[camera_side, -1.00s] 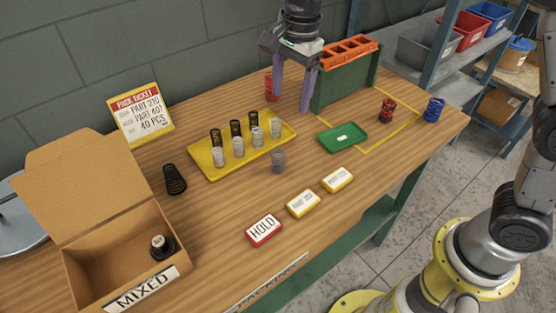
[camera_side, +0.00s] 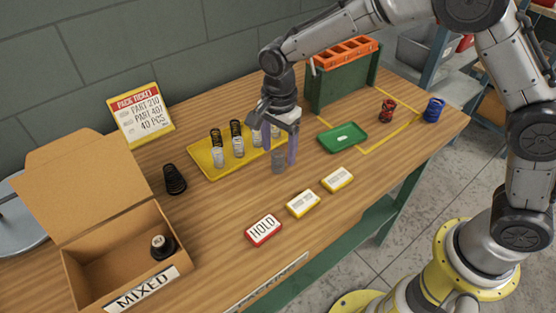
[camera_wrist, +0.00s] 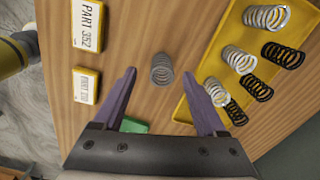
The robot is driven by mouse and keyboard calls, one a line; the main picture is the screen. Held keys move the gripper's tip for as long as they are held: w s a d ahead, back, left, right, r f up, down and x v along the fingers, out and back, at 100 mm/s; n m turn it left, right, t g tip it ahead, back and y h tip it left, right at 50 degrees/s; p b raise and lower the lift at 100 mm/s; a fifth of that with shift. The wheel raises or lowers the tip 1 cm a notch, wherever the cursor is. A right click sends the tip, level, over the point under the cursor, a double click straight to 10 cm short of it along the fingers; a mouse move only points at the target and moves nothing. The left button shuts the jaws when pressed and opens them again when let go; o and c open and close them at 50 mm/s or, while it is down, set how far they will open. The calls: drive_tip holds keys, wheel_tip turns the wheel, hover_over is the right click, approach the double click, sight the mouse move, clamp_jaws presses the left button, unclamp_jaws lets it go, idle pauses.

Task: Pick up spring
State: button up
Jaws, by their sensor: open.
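A grey spring (camera_side: 279,160) stands on the wooden table just in front of the yellow tray (camera_side: 204,167). It also shows in the wrist view (camera_wrist: 162,70), ahead of and between my two purple fingers. My gripper (camera_side: 277,157) is open and low over the table at this spring, and its fingers partly hide it in the side view. In the wrist view my gripper (camera_wrist: 165,75) holds nothing. The yellow tray holds black springs (camera_wrist: 283,54) and white springs (camera_wrist: 267,17); my gripper hides some of them in the side view.
A green tray (camera_side: 343,137) lies right of my gripper. A green rack with an orange top (camera_side: 347,54) stands behind. A black spring (camera_side: 174,180) and the MIXED box (camera_side: 120,265) are left. Red (camera_side: 387,110) and blue (camera_side: 434,109) springs stand right. Labels (camera_side: 303,203) lie in front.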

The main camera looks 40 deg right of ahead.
sight(278, 153)
wheel_tip(278, 153, down, 4)
drive_tip(key=shift+w+f, duration=0.15)
clamp_jaws()
idle(0.4)
